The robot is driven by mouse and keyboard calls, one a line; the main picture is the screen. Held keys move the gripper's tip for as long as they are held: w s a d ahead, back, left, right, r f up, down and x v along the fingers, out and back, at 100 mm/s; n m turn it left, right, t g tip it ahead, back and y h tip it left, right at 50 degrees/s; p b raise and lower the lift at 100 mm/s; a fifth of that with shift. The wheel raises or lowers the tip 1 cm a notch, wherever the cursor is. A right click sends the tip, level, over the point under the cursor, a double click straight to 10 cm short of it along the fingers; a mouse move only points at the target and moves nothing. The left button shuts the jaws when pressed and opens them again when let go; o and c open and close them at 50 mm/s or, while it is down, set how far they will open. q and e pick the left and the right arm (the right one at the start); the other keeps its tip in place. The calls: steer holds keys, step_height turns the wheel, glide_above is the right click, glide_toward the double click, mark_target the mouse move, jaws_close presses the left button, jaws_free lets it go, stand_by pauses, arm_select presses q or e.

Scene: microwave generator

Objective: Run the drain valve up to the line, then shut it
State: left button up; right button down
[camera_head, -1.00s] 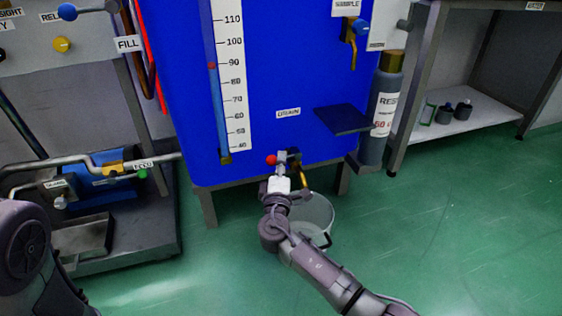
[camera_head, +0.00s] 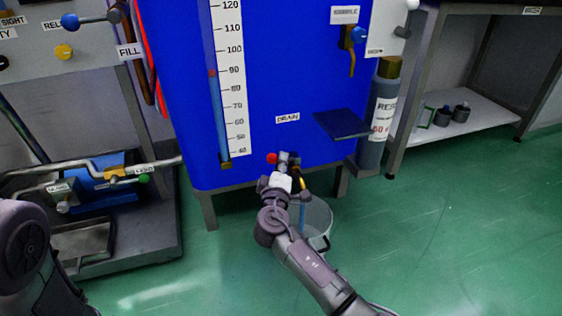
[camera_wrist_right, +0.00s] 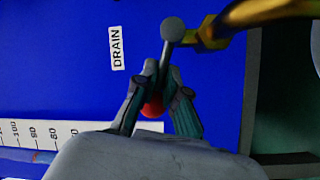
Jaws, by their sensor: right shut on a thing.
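The blue tank (camera_head: 280,70) carries a DRAIN label (camera_head: 288,118) above the drain valve (camera_head: 288,158). My right gripper (camera_head: 281,180) is at this valve. In the right wrist view its fingers (camera_wrist_right: 160,95) are closed around the grey drain valve handle, with a red ball (camera_wrist_right: 153,108) showing between them. A brass spout (camera_wrist_right: 245,14) shows at the top right there. The gauge tube (camera_head: 217,110) beside the scale (camera_head: 232,70) has a red mark near 90. A thin bluish stream (camera_head: 302,214) falls into the clear bucket (camera_head: 318,222). My left gripper is out of view.
A small dark blue shelf (camera_head: 341,124) juts from the tank right of the valve, next to a grey cylinder (camera_head: 380,115). A pump unit (camera_head: 98,188) stands at left. A steel bench (camera_head: 470,90) is at right. Green floor is clear at right.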

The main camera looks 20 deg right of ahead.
steer(key=shift+r+m+g+p, duration=0.4)
steer(key=shift+r+m+p, duration=0.2)
steer(key=shift+m+p, duration=0.25)
steer(key=shift+y, duration=0.3)
steer(key=shift+m, duration=0.25)
steer(key=c, duration=1.2)
jaws_free()
steer(key=shift+r, duration=0.1)
step_height(320, 180, up, 10)
steer(key=shift+f, duration=0.1)
